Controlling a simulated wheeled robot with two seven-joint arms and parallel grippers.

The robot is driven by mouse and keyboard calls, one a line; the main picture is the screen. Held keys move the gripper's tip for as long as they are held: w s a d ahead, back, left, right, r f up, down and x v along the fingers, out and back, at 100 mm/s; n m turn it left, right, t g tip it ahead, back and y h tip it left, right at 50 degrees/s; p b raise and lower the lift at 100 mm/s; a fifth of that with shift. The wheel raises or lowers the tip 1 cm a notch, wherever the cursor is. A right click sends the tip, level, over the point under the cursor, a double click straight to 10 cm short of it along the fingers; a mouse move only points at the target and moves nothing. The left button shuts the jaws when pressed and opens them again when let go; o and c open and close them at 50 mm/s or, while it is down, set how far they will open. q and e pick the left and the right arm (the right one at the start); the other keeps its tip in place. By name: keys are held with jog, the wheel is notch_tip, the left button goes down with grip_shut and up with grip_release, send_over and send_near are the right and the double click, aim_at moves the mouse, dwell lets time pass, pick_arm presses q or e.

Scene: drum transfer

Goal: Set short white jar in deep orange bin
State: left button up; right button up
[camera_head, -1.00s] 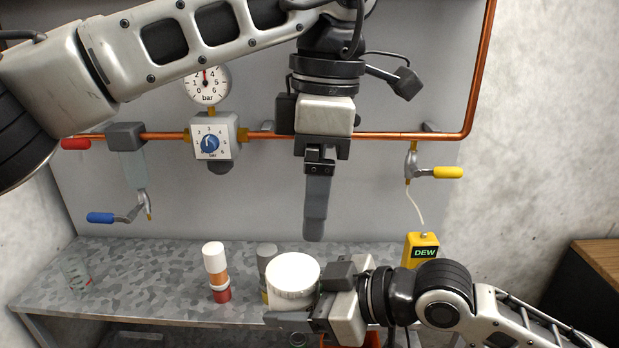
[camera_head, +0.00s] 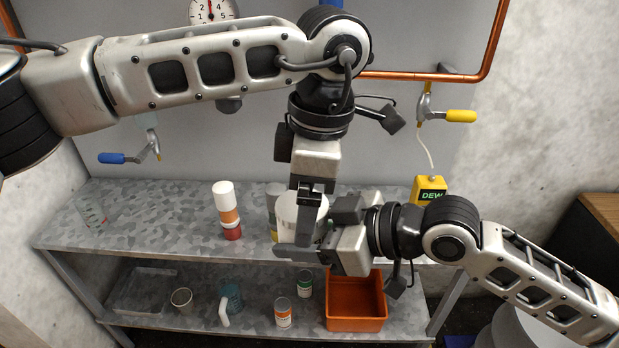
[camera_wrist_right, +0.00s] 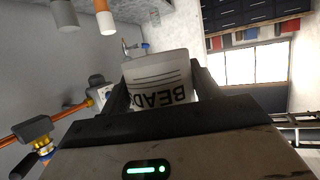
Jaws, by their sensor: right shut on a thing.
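The short white jar (camera_head: 287,213) is held above the front edge of the upper counter. My right gripper (camera_head: 304,234) is shut on it from the right. In the right wrist view the jar (camera_wrist_right: 158,82) sits between the fingers, its printed label reading about "BEADS". The deep orange bin (camera_head: 356,325) stands on the lower shelf, below and right of the jar, and looks empty. My left gripper (camera_head: 306,235) points down in front of the jar and hides part of it. I cannot tell if its fingers are apart or if it touches the jar.
A white-and-orange container on a red one (camera_head: 228,210) and a grey-topped container stand on the counter (camera_head: 150,215). The lower shelf holds cups and two small cans (camera_head: 283,314) left of the bin. A yellow device (camera_head: 428,188) stands at the counter's right.

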pick_arm(q)
jog(key=c, duration=1.1)
jog(key=shift+c, duration=0.7)
pick_arm(e)
jog(key=o, duration=1.2)
jog(key=shift+o, duration=0.2)
